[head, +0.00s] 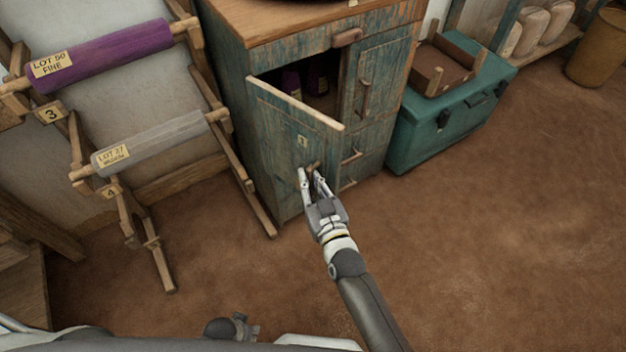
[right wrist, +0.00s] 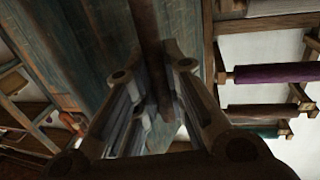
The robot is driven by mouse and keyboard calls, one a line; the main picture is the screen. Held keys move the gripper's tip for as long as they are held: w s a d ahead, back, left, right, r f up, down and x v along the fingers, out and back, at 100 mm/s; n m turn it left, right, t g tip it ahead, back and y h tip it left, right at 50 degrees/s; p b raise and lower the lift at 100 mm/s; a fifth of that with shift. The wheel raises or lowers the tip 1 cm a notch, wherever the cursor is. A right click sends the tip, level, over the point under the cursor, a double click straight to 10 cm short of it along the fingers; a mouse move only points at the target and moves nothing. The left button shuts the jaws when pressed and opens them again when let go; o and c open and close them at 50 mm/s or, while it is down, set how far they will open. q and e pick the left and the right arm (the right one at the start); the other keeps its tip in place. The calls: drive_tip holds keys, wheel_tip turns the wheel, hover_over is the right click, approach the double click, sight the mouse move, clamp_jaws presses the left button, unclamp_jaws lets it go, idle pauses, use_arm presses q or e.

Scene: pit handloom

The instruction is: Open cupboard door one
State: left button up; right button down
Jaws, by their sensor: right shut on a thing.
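Cupboard door one (head: 285,125), worn blue-green wood with a small number plate, stands partly open on the cupboard's left side. Dark purple items show in the gap behind it. My right gripper (head: 314,178) is shut on the door's brown handle (head: 311,166). In the right wrist view the handle (right wrist: 152,50) runs as a dark bar between the fingers of my right gripper (right wrist: 158,105), with the door's blue-green wood beside it. What seems to be my left gripper (head: 238,328) is low in the head view, away from the cupboard; its fingers are unclear.
The blue-green cupboard (head: 235,85) has a second door (head: 378,80) that is shut, and drawers below. A teal chest (head: 450,115) stands to its right. A rack with a purple roll (head: 110,55) and a grey roll (head: 150,142) is at left. The brown floor in front is clear.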

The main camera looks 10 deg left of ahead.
drive_tip(key=shift+w+a+r, duration=0.15)
drive_tip(key=shift+w+r, duration=0.1)
drive_tip(key=shift+r, duration=0.55)
drive_tip(key=c, duration=1.5)
unclamp_jaws()
drive_tip(key=shift+w+a+f, duration=0.1)
drive_tip(key=v, duration=0.4)
drive_tip(key=f+v, duration=0.1)
drive_tip(key=v, duration=0.7)
drive_tip(key=shift+s+f, duration=0.15)
drive_tip(key=shift+s, duration=0.05)
